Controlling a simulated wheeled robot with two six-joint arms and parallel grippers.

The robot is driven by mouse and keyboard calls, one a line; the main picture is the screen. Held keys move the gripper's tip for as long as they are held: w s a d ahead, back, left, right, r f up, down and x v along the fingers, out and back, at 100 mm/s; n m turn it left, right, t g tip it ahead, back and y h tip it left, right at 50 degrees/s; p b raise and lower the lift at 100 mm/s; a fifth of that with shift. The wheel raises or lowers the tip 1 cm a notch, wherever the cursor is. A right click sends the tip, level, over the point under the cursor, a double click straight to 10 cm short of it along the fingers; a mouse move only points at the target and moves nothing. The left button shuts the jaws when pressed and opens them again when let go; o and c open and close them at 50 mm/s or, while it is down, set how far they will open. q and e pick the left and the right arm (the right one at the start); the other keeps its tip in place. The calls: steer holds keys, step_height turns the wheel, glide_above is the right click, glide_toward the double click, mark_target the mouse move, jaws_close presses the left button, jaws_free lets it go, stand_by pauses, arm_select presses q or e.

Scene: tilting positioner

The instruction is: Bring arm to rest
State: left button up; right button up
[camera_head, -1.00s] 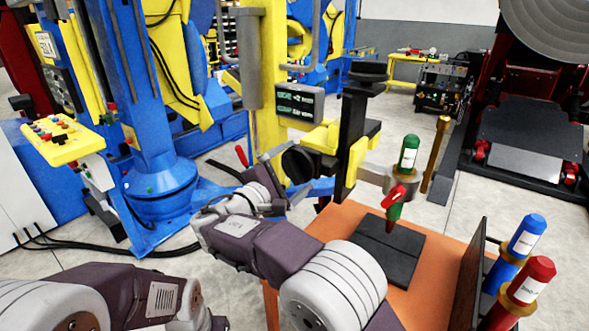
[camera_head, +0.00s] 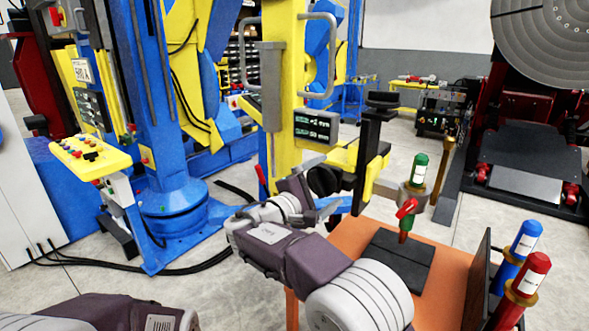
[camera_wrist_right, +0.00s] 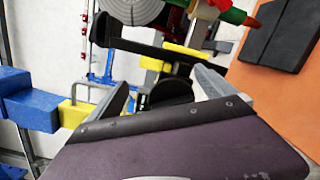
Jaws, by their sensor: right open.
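My right arm (camera_head: 285,255) reaches up from the lower middle of the head view. Its gripper (camera_head: 322,182) is open beside a black round knob (camera_head: 323,180) on the yellow column's arm. In the right wrist view the two grey fingers (camera_wrist_right: 160,92) stand apart, and the knob (camera_wrist_right: 165,93) shows between or just beyond them; contact cannot be told. Nothing is seen held. Of my left arm (camera_head: 115,312) only a link shows at the bottom left; its gripper is out of view.
An orange table (camera_head: 355,242) with a dark plate (camera_head: 400,262) stands right of the gripper. A green bottle-like tool (camera_head: 419,168) in a ring holder is above it. Blue (camera_head: 527,238) and red (camera_head: 530,275) cylinders stand at the right. A blue-yellow machine (camera_head: 172,130) is at left.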

steer(key=s+d+r+m+g+h+p, duration=0.1)
steer(key=s+d+r+m+g+p, duration=0.15)
steer(key=d, duration=0.65)
steer(key=s+d+f+m+g+y+p, duration=0.1)
steer(key=s+d+f+g, duration=0.25)
steer(key=d, duration=0.25)
steer(key=s+d+f+m+g+y+p, duration=0.1)
steer(key=s+d+f+g, duration=0.1)
steer(key=s+d+f, duration=0.3)
steer(key=s+a+f+m+g+y+p, duration=0.2)
steer(key=s+f+m+g+y, duration=0.4)
steer(key=s+f, duration=0.85)
arm_select(q)
step_height(320, 180, up, 8)
arm_select(e)
steer(key=s+a+f+m+t+y, duration=0.1)
steer(key=s+a+f+m+y, duration=0.1)
steer(key=a, duration=0.2)
steer(key=s+a+f+m+y, duration=0.1)
steer(key=a+m+y, duration=0.2)
steer(key=a, duration=0.1)
steer(key=shift+s+f+t+y, duration=0.3)
steer(key=shift+s+f+t, duration=0.05)
steer(key=shift+s+t, duration=0.05)
arm_select(q)
steer(key=shift+d+f, duration=0.1)
arm_select(e)
steer(key=shift+a, duration=0.1)
